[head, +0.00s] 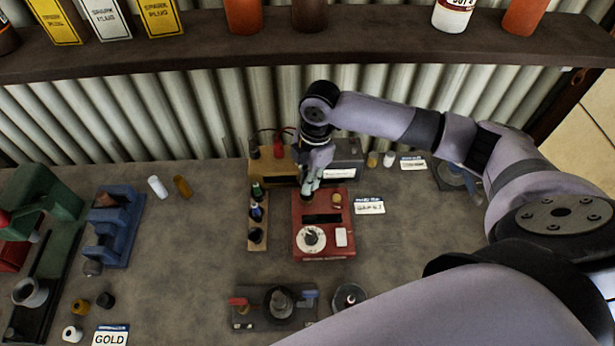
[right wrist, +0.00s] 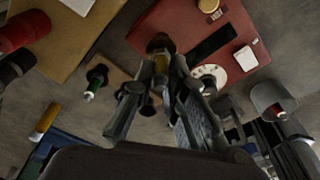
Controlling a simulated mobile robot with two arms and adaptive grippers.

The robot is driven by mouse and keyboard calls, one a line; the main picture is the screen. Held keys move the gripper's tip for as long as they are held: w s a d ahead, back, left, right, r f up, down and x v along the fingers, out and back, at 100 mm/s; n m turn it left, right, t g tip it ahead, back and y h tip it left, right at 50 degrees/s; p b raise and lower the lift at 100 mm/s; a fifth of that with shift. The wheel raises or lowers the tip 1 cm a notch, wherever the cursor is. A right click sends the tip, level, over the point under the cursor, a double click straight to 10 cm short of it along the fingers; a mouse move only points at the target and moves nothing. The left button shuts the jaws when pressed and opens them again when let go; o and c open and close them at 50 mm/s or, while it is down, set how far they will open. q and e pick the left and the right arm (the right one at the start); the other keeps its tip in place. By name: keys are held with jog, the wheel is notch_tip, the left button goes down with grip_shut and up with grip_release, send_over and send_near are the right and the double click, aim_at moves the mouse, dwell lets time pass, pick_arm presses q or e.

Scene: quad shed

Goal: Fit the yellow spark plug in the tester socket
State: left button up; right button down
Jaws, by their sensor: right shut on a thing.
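The tester is a red box (head: 323,245) on the bench, with a dark slot, a white dial and a pale button on top. My right gripper (head: 309,192) reaches down over its back left corner. My left gripper is not in view.
Low fixtures (head: 275,305) stand in front. White and amber cylinders (head: 182,187) lie left.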

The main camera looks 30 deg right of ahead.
jog(key=shift+f, duration=0.9)
dwell(0.4)
dwell(0.4)
jog(key=c, duration=1.5)
grip_release()
jog(key=shift+c, duration=0.2)
jog(key=o, duration=0.4)
jog(key=shift+r, duration=0.15)
